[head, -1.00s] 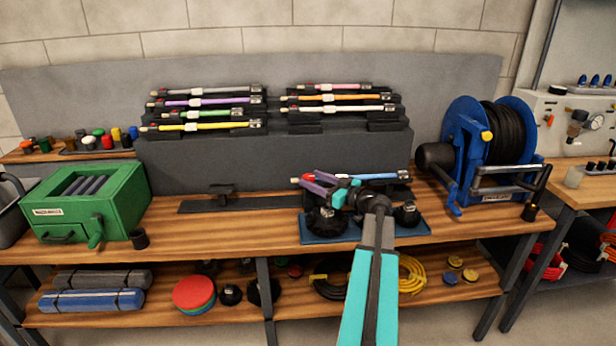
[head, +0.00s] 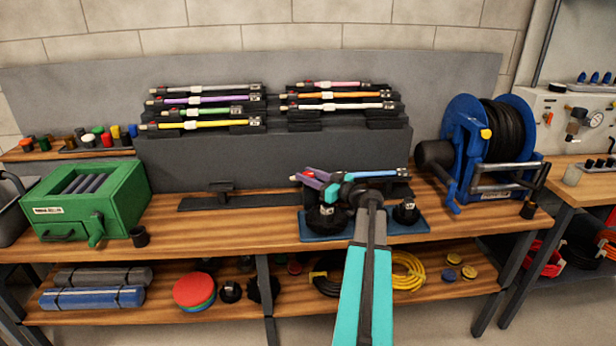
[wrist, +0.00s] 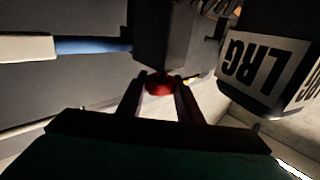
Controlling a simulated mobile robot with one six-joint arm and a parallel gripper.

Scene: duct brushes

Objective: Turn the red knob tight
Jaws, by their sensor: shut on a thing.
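The red knob (wrist: 160,86) shows in the wrist view against the end of a black block (wrist: 165,38). My gripper (wrist: 160,100) is shut on the knob, with one finger on either side of it. In the head view my gripper (head: 318,182) is at the left end of the fixture with the blue rod (head: 375,174). The blue rod (wrist: 90,45) with its white sleeve (wrist: 25,47) runs into the black block in the wrist view. My fingers and wrist hide much of the fixture's left end in the head view. How tight the knob is cannot be seen.
A black part labelled LRG (wrist: 262,65) is close beside my fingers. Black round brushes (head: 326,218) stand on a blue mat (head: 420,226). Behind is a rack of coloured rods (head: 205,125). A blue hose reel (head: 465,150) stands right; a green box (head: 90,200) stands left.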

